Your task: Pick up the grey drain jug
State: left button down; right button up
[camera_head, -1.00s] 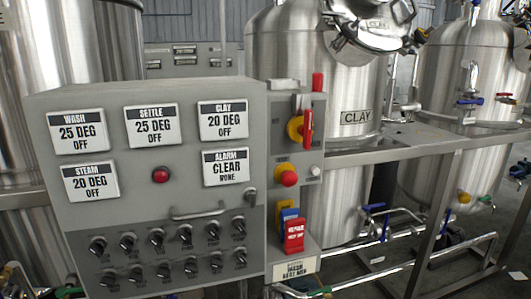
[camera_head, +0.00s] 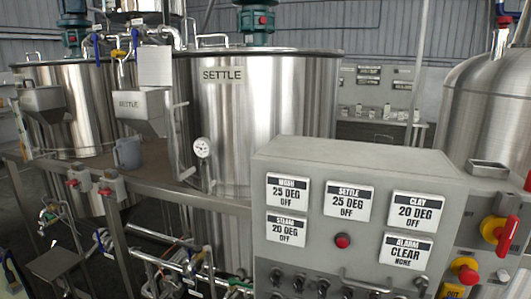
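A grey jug (camera_head: 128,152) stands upright on the metal platform (camera_head: 160,178) at the left, below the hopper marked SETTLE (camera_head: 143,112) and left of the settle tank (camera_head: 255,120). It looks small from here, and I cannot make out its handle clearly. Neither of my grippers shows in the head view.
A grey control panel (camera_head: 345,165) with readouts and knobs fills the lower right. Pipes and valves (camera_head: 170,262) run below the platform edge. A small metal tray (camera_head: 488,168) sits at the right. Another steel tank (camera_head: 85,95) stands at the far left.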

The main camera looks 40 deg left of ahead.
aim_at(128, 148)
jog(key=j+u, duration=0.1)
jog(key=u, duration=1.95)
jog(key=i+j, duration=0.8)
jog(key=i, duration=0.15)
